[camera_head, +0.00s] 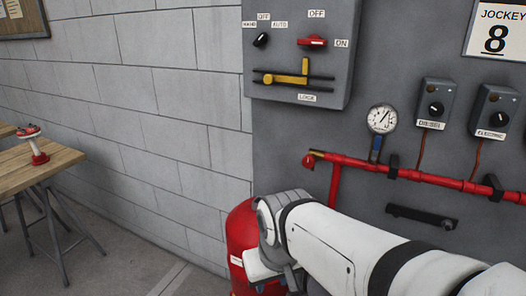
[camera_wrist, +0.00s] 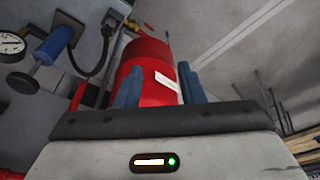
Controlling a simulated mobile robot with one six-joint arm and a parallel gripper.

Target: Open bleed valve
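No label marks the bleed valve, so I cannot tell for sure which part it is. A small red knob with a brass fitting (camera_head: 310,159) sits at the left end of the red pipe (camera_head: 430,178) on the grey panel. A blue upright part (camera_head: 376,149) is below the pressure gauge (camera_head: 382,118); a blue cylinder (camera_wrist: 53,44) shows beside a gauge (camera_wrist: 12,45) in the wrist view. My gripper (camera_head: 274,284) points down in front of a red tank (camera_head: 240,232), below the pipe. In the wrist view its blue fingers (camera_wrist: 160,86) are apart, with nothing held between them.
The red tank (camera_wrist: 150,75) fills the view beyond the fingers. A control box (camera_head: 300,50) with switches and a yellow lever hangs above. Diesel (camera_head: 434,105) and electric (camera_head: 492,110) switch boxes are at right.

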